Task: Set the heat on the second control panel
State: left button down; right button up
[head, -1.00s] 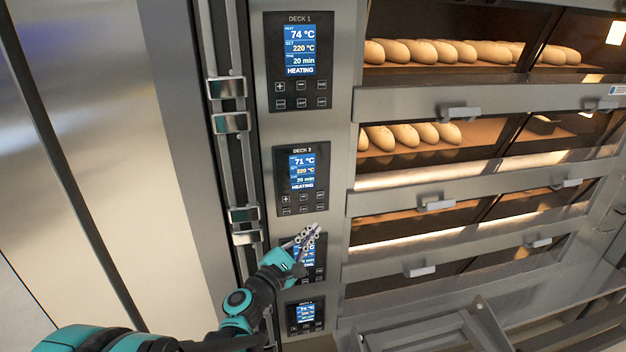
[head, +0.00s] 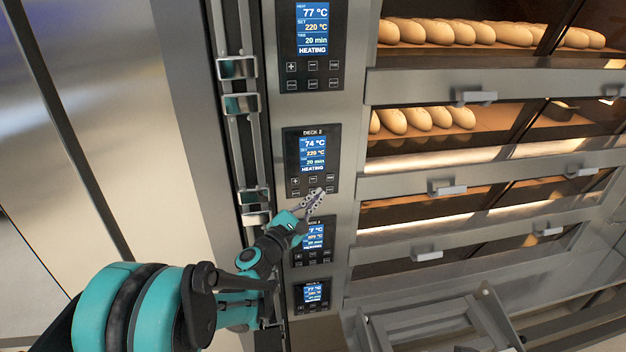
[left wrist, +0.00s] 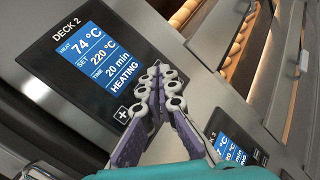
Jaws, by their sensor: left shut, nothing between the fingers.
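The second control panel (head: 312,160), marked DECK 2, is a black panel with a blue screen and small buttons below it. Its screen reads 74 °C, set 220 °C, 20 min, HEATING. In the left wrist view the same panel (left wrist: 85,75) fills the left side, its plus button beside the fingers. My left gripper (head: 316,196) is shut and empty, its tips at the lower edge of the panel by the bottom row of buttons. In the left wrist view the left gripper (left wrist: 160,80) covers part of the button area. I cannot tell whether it touches. My right gripper is not in view.
The first panel (head: 312,45) is above; the third panel (head: 313,243) and a fourth panel (head: 312,295) are below. Oven decks with bread loaves (head: 430,118) and door handles (head: 447,189) are to the right. Metal latches (head: 241,103) run down the left.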

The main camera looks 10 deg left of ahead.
aim_at(319, 176)
pick_arm(q)
jog(key=shift+w+a, duration=0.25)
jog(key=shift+w, duration=0.4)
jog(key=shift+w+a, duration=0.3)
jog(key=shift+w, duration=0.35)
jog(key=shift+w+a, duration=0.25)
jog(key=shift+w, duration=0.4)
jog(key=shift+w+a+b, duration=0.15)
jog(key=shift+w+b, duration=0.2)
jog(key=shift+w+a, duration=0.15)
jog(key=shift+w, duration=0.15)
dwell(0.5)
jog(key=shift+w+r, duration=0.1)
jog(key=shift+w, duration=0.05)
dwell(0.7)
jog(key=shift+s+f+b, duration=0.25)
jog(key=shift+s+b, duration=0.1)
jog(key=shift+s, duration=0.35)
